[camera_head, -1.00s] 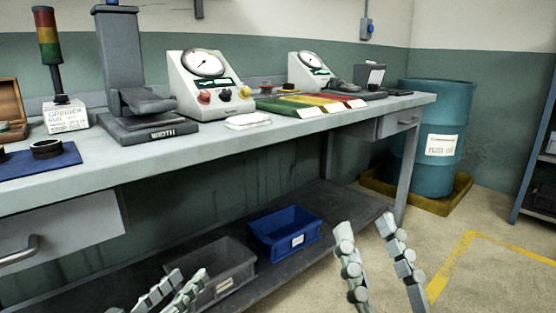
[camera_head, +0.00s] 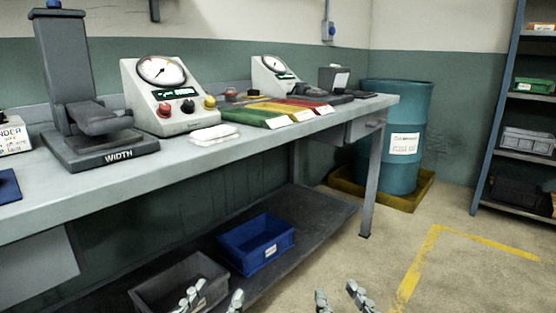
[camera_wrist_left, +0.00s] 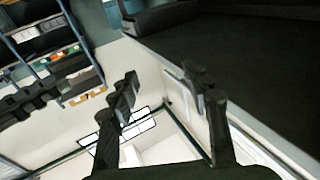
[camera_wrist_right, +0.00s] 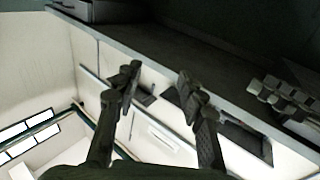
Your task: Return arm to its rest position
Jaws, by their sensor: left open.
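My left gripper (camera_head: 213,298) shows only its fingertips at the bottom edge of the head view, in front of the grey bin. Its two fingers stand apart with nothing between them in the left wrist view (camera_wrist_left: 160,88). My right gripper (camera_head: 339,298) is also at the bottom edge of the head view, to the right, over the floor. Its fingers are apart and empty in the right wrist view (camera_wrist_right: 158,80). Both arms are otherwise hidden below the head view.
The workbench (camera_head: 180,170) carries a WIDTH gauge stand (camera_head: 100,155), two dial boxes and coloured trays (camera_head: 265,115). Its lower shelf holds a blue bin (camera_head: 256,243) and a grey bin (camera_head: 160,288). A blue drum (camera_head: 400,130) and shelving (camera_head: 490,130) stand beyond open floor.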

